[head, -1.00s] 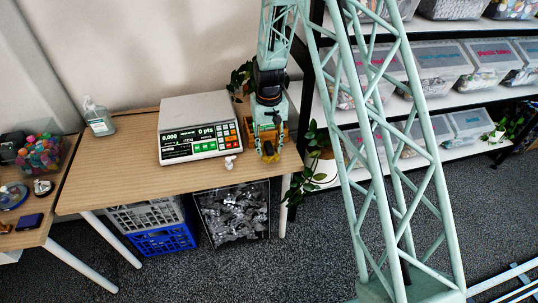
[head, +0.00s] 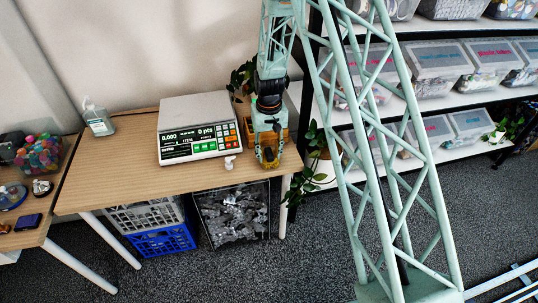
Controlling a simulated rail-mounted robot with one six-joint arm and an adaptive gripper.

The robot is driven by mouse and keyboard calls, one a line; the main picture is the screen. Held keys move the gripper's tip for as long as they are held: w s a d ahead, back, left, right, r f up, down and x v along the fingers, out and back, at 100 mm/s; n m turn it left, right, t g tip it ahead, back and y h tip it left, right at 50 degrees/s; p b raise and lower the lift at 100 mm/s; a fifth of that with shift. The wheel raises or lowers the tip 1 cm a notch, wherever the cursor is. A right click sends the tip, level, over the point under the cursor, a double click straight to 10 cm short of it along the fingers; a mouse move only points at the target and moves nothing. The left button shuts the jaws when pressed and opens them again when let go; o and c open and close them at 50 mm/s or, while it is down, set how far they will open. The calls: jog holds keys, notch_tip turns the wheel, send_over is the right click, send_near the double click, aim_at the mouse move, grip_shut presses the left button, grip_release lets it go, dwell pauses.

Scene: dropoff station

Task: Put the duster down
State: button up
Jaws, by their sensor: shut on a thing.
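My gripper (head: 268,151) is pointing down at the right end of the wooden table (head: 120,165), to the right of the scale. It is shut on a small yellowish thing (head: 268,158), taken to be the duster, low at the table's front right edge. The fingers hide most of it, so its shape is unclear. I cannot tell whether it touches the table top.
A white counting scale (head: 200,125) stands left of my gripper, with a small white object (head: 229,162) in front. An orange-brown container (head: 284,137) is close behind the gripper. A pump bottle (head: 98,118) stands far left. The table's middle left is clear.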

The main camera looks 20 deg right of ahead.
aim_at(269, 152)
jog(key=shift+f, duration=0.15)
jog(key=o, duration=0.8)
jog(key=shift+r+p, duration=0.95)
jog(key=shift+r, duration=5.2)
jog(key=shift+r, duration=0.15)
